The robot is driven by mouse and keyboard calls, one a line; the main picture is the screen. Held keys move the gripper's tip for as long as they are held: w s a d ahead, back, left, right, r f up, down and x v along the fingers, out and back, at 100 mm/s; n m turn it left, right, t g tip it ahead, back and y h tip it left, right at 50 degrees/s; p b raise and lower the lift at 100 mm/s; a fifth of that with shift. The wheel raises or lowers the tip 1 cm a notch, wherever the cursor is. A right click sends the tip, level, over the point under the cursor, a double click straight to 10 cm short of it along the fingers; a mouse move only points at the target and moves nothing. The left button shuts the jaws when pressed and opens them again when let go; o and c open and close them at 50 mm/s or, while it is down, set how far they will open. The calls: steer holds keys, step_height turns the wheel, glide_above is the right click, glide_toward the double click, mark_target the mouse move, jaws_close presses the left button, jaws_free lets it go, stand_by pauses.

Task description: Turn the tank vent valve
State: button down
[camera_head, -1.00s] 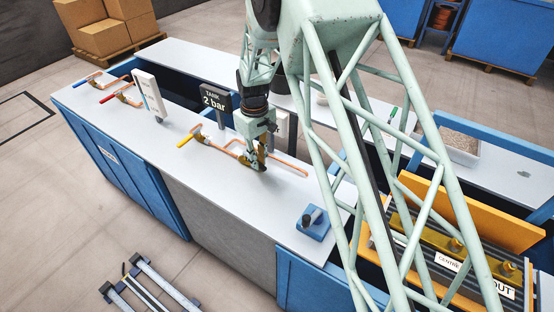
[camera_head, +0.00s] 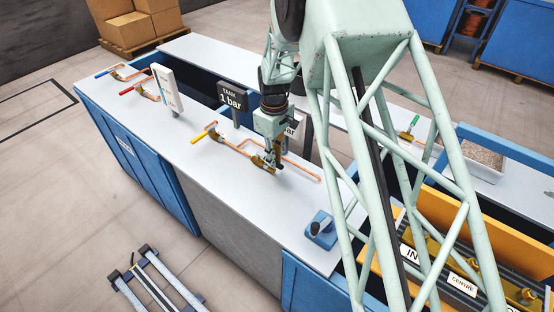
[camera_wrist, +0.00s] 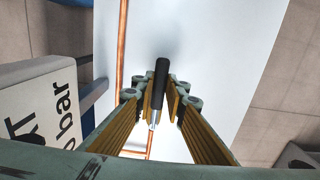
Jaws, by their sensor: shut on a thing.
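My gripper (camera_head: 271,157) is low over the white bench at a brass valve (camera_head: 260,163) on the copper pipe. In the wrist view my gripper (camera_wrist: 160,100) has its yellow-lined fingers closed on a slim black handle (camera_wrist: 161,72) with a silver stem. The fingers hide much of the valve body. The dark TANK sign (camera_head: 231,97) stands behind the pipe; it reads in bar, but its figure is not clear.
A yellow-handled valve (camera_head: 208,132) sits left on the same pipe. Blue- and red-handled valves are farther left. Another bar sign (camera_wrist: 45,110) is close beside my gripper.

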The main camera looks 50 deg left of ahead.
steer(key=c, duration=2.6)
jaws_free()
steer(key=shift+r, duration=0.15)
step_height(320, 180, up, 12)
